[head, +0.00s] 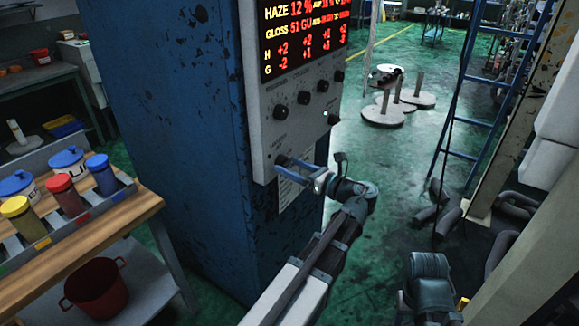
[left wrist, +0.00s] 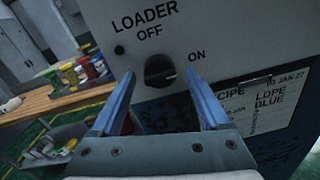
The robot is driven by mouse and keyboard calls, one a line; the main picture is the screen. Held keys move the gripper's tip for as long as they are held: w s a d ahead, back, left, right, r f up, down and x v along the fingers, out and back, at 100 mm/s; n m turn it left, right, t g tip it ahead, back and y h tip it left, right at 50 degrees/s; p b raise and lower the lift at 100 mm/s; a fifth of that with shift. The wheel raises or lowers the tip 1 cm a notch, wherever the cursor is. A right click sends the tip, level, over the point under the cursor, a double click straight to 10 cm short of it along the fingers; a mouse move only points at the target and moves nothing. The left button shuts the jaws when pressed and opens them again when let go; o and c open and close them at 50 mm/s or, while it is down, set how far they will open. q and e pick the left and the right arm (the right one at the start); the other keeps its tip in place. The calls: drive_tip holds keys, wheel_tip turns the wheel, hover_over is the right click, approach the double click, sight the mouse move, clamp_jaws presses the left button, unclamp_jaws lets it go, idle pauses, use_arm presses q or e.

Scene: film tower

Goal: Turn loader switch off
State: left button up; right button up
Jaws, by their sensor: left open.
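The loader switch (left wrist: 160,71) is a round black knob on a light grey panel, labelled LOADER, with OFF above it and ON to its right. Its grip bar lies roughly level in the left wrist view, with its right end toward ON. My left gripper (left wrist: 159,76) is open, its two blue fingers on either side of the knob with gaps to it. In the head view my left gripper (head: 284,166) is at the lower part of the panel, and the knob is partly hidden by the fingers.
The panel (head: 262,110) is on a blue cabinet (head: 180,130), with several other knobs below a red-digit display (head: 305,35). A wooden bench (head: 120,215) with jars stands left. A blue ladder (head: 465,100) stands right.

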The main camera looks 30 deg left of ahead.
use_arm(q)
drive_tip(key=shift+a, duration=0.25)
clamp_jaws()
idle(0.3)
